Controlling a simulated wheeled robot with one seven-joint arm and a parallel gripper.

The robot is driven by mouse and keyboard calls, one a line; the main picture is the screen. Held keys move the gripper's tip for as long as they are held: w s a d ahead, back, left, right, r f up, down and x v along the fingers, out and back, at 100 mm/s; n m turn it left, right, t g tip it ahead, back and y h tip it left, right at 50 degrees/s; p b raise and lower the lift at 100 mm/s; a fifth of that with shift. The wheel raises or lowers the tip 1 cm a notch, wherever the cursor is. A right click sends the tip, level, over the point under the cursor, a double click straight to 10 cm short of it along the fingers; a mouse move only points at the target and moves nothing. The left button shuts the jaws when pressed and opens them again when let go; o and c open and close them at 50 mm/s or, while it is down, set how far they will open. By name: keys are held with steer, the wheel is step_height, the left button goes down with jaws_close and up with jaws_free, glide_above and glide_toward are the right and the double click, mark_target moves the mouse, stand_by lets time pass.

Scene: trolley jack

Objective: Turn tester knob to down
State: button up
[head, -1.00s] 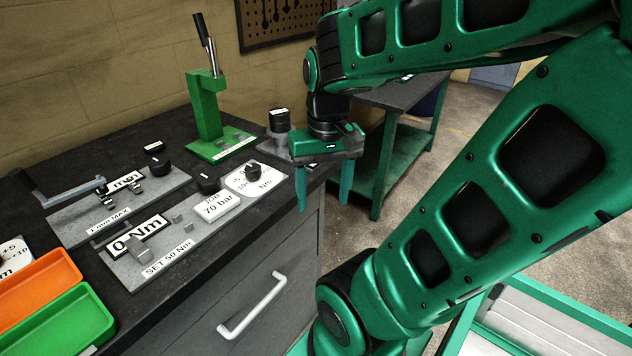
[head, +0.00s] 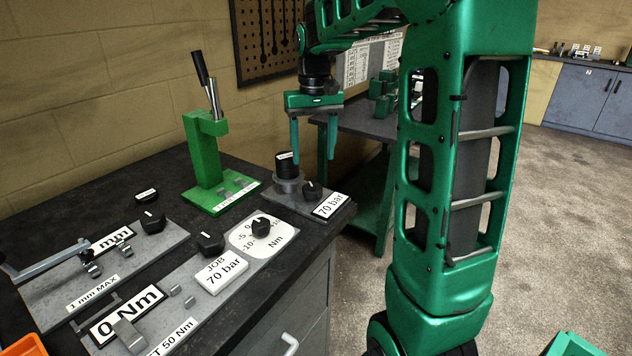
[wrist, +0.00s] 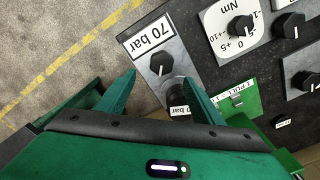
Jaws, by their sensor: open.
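The small unit at the right end of the bench has a black knob (head: 312,190) beside a "70 bar" label (head: 331,205) and a taller black-capped post (head: 287,165). None of these is marked as a tester. In the wrist view the knob (wrist: 160,63) sits just beyond my fingertips, with the "70 bar" label (wrist: 149,41) beside it. My gripper (head: 312,160) is open and empty, pointing down above this unit; it also shows in the wrist view (wrist: 152,80). The post is partly hidden by a finger in the wrist view.
A round-pointer Nm dial (head: 261,227) and a "JOB 70 bar" block (head: 220,272) lie to the left. A green lever press (head: 205,150) stands behind. The bench edge and open floor (head: 570,230) are to the right.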

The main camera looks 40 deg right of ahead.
mark_target(312, 186)
steer(key=f, duration=0.9)
steer(key=shift+w+a+f, duration=0.15)
steer(key=shift+a+f, duration=0.05)
steer(key=shift+f, duration=0.15)
steer(key=shift+c, duration=0.2)
